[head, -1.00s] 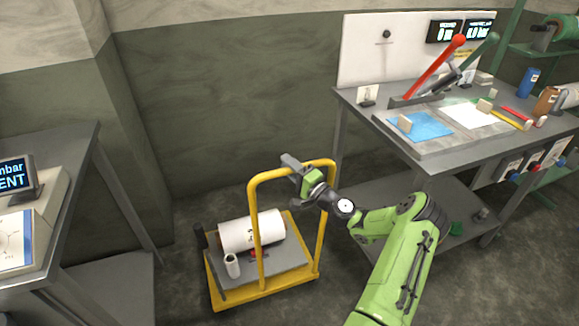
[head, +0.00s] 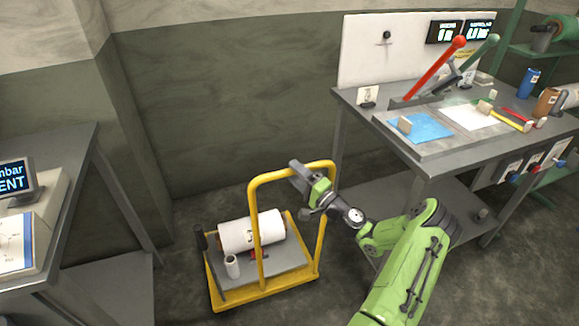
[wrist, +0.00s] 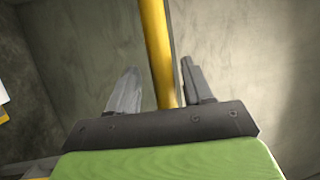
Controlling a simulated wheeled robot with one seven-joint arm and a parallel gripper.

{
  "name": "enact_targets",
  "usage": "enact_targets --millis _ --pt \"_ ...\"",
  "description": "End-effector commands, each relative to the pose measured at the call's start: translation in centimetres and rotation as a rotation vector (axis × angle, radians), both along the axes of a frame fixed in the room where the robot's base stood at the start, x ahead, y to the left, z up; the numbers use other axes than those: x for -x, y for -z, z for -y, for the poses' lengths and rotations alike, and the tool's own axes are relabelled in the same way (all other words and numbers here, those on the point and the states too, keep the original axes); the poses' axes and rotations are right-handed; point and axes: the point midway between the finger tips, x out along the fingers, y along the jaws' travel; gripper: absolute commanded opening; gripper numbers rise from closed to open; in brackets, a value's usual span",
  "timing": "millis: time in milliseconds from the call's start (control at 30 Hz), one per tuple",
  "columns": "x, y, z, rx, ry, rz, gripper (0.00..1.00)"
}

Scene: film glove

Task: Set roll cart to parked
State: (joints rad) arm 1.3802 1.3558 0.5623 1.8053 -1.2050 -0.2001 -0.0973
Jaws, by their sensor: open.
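The roll cart (head: 262,293) is a low yellow-framed cart with a grey deck and a tall yellow hoop handle (head: 257,232). It stands on the floor between the two tables. A white roll (head: 240,233) lies on its deck, with a small white cylinder (head: 232,266) and a small red part (head: 258,254) near it. My gripper (head: 296,170) is at the top bar of the handle. In the wrist view its two fingers (wrist: 155,85) are apart, and a yellow bar (wrist: 156,45) of the handle shows between them. I cannot tell whether they touch it.
A workbench (head: 440,160) with red and green levers (head: 437,65) stands at the right. A grey table (head: 75,215) with a display (head: 15,178) stands at the left. A wall is close behind the cart. Some floor is free in front.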

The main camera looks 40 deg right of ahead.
Motion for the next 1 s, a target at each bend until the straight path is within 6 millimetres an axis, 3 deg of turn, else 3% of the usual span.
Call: enact_targets --millis 200,400,567,1000 --pt "6.4 1.0 0.9 -0.004 0.005 -0.002 0.51" --pt "10.6 1.7 1.3 -0.001 0.005 0.001 0.51" --pt "11.9 2.1 1.4 0.000 0.002 0.002 0.51" --pt "11.9 2.1 1.4 0.002 0.001 0.002 0.51"
